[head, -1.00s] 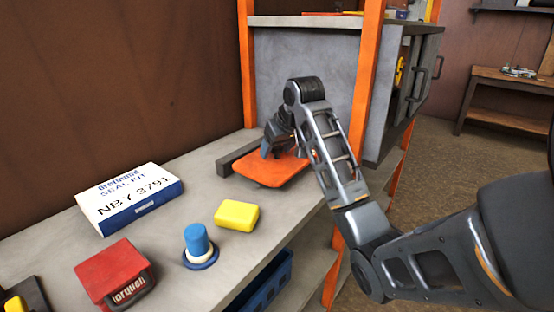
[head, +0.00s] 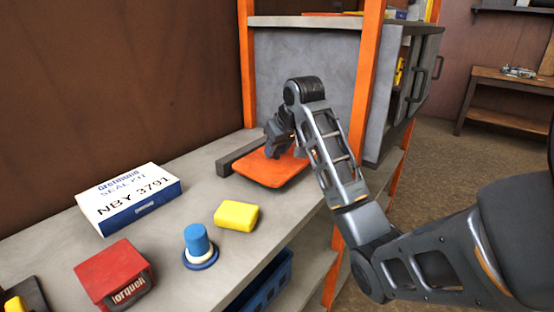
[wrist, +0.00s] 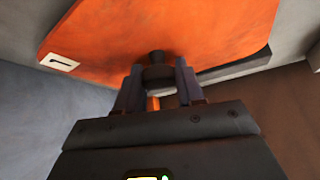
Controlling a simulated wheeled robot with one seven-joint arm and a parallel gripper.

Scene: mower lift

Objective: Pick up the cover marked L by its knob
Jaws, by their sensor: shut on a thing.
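The orange cover (head: 270,172) is at the far end of the bench, beside a dark bar, in the head view. In the wrist view the cover (wrist: 215,25) fills the top, with a white label (wrist: 59,62) whose dark mark fits an upside-down L. A dark round knob (wrist: 155,72) stands on the cover between my fingers. My gripper (wrist: 156,80) is shut on this knob; in the head view my gripper (head: 280,140) is over the cover's far part, its fingertips partly hidden. I cannot tell whether the cover touches the bench.
The dark bar (head: 238,158) lies along the cover's left side. An orange post (head: 366,80) stands close right of my arm. Nearer are a yellow block (head: 236,215), a blue knobbed piece (head: 198,243), a white box (head: 128,200) and a red box (head: 113,273).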

